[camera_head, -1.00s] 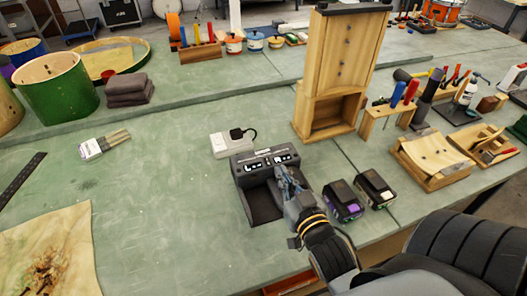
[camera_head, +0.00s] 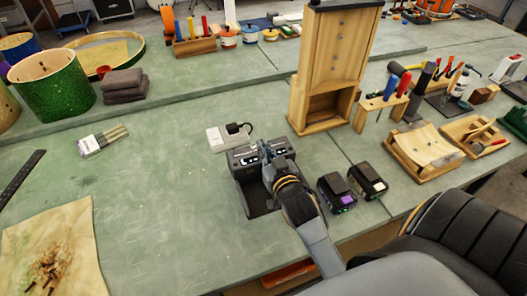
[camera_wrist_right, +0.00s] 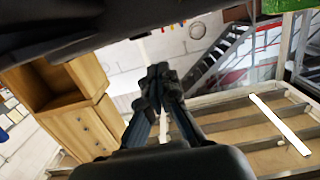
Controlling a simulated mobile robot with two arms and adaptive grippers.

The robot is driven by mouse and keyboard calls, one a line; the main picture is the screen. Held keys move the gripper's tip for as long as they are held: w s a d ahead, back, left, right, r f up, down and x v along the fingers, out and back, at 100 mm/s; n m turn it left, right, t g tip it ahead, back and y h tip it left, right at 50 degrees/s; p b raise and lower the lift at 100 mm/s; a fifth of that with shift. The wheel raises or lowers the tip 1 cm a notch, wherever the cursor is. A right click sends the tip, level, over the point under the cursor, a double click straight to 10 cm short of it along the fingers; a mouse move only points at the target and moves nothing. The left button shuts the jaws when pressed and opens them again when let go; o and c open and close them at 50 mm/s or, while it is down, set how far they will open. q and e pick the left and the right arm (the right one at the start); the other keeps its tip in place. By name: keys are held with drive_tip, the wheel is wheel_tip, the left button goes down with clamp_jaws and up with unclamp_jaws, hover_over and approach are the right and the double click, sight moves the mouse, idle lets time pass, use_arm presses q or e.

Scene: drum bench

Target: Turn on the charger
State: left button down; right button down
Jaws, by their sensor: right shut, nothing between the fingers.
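The charger (camera_head: 243,159) is a dark box with two bays, standing mid-bench, with small white markings on its upper panel. My right gripper (camera_head: 265,150) is shut and empty. Its tips overlap the right part of the charger's upper panel in the head view; I cannot tell whether they touch it. The gripper and wrist hide the right bay and part of the panel. In the right wrist view, the gripper (camera_wrist_right: 159,72) points away with its tips together, and the charger is not visible. My left gripper is not in view.
A white socket block (camera_head: 215,139) with a black plug (camera_head: 236,128) sits just behind the charger. Two battery packs (camera_head: 336,193) (camera_head: 368,181) lie to its right. A tall wooden cabinet (camera_head: 325,106) stands behind right. The bench left of the charger is mostly clear.

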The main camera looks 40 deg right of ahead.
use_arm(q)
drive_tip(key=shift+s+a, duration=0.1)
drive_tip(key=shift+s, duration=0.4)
use_arm(e)
drive_tip(key=shift+f, duration=1.4)
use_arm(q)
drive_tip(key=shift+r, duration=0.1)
use_arm(e)
drive_tip(key=shift+r, duration=0.1)
